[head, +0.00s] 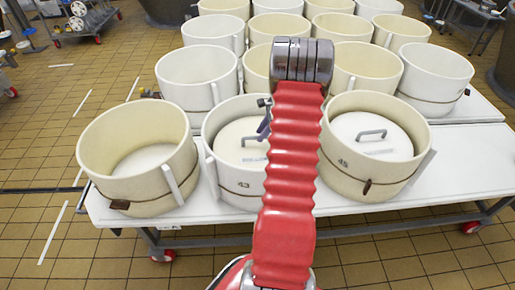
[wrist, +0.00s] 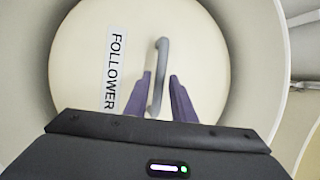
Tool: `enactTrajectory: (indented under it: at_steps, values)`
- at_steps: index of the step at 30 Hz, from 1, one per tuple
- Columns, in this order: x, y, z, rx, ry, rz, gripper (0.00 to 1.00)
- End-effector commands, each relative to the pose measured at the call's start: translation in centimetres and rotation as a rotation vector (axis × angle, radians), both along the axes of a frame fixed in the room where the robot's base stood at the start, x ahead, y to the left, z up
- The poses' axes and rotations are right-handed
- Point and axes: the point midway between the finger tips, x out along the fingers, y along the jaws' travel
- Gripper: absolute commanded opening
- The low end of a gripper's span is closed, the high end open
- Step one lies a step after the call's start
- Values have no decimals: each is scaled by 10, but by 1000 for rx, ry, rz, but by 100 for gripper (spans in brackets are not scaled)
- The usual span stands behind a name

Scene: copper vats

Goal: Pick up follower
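The follower (wrist: 85,55) is a pale round disc with a grey bar handle (wrist: 159,65) and a "FOLLOWER" label. It lies inside a cream vat marked 43 (head: 242,183), where it also shows in the head view (head: 235,135), partly hidden by my red arm. My gripper (wrist: 160,77) has two purple fingers, open, one on each side of the handle. Gaps show between the fingers and the handle. Whether the fingertips reach down to the handle's height, I cannot tell. In the head view only a bit of my gripper (head: 264,122) shows beside my arm.
Vat 45 (head: 350,180) at right holds another disc with a handle (head: 385,150). An open vat (head: 140,190) stands at left. Several more vats (head: 197,75) stand behind on white-topped tables (head: 470,160). The vat wall closely surrounds the disc. Tiled floor (head: 40,130) is open at left.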

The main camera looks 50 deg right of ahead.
Motion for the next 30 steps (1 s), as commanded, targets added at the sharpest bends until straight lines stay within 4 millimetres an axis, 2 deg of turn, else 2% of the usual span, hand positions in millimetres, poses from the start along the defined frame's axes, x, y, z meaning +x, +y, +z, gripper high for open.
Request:
enactTrajectory:
  at_steps: [4,9,26,30]
  values:
    - [6,1,-21,2,2,0,23]
    - [13,3,-36,0,0,0,23]
    - [14,3,-38,-1,-1,1,23]
    - [15,3,-38,-1,-1,1,15]
